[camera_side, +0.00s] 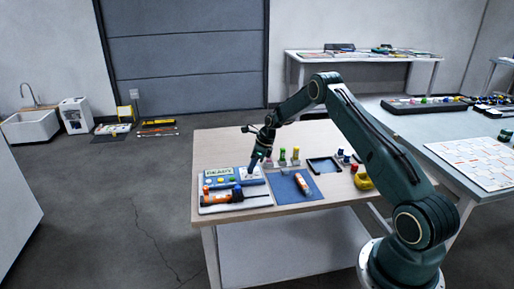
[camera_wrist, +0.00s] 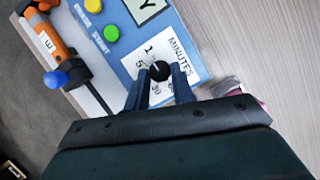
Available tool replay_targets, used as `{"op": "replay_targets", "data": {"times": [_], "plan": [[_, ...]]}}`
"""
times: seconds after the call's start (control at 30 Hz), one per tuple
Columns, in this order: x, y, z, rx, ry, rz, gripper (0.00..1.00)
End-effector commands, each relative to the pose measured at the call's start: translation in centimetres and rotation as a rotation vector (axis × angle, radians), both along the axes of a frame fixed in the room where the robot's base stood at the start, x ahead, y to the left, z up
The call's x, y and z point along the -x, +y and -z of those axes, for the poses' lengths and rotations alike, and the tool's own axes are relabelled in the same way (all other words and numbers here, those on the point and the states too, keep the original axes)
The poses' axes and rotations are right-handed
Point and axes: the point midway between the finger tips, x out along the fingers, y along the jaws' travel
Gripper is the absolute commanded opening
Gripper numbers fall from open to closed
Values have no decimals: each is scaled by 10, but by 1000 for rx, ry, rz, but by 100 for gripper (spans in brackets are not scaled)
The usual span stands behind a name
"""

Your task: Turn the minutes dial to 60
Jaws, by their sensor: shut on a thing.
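The minutes dial is a small black knob (camera_wrist: 159,70) on a white label printed MINUTES with numbers around it, at one end of a blue control panel (camera_wrist: 125,62). My gripper (camera_wrist: 161,78) has its two fingers on either side of the knob, shut on it. The fingers cover part of the number label, and I cannot tell which number the knob points at. In the side view the blue panel (camera_side: 213,183) lies at the table's left, with a READY display (camera_side: 218,172), and my gripper (camera_side: 252,169) reaches down to its right end. The knob is hidden there.
A yellow button (camera_wrist: 93,5) and a green button (camera_wrist: 111,33) sit beside the dial. An orange-handled tool (camera_side: 222,197) lies in front of the panel. A blue mat (camera_side: 285,190), small coloured pieces and a dark-framed tray (camera_side: 324,165) are to the right.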

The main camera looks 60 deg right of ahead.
Motion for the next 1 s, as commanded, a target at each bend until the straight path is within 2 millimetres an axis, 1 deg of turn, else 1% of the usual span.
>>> {"op": "replay_targets", "data": {"times": [0.17,0.6,1.0], "plan": [[0,-2,0,0,0,-86,2],[-2,-4,1,0,0,-404,2],[-4,-5,0,1,1,-580,2]]}}
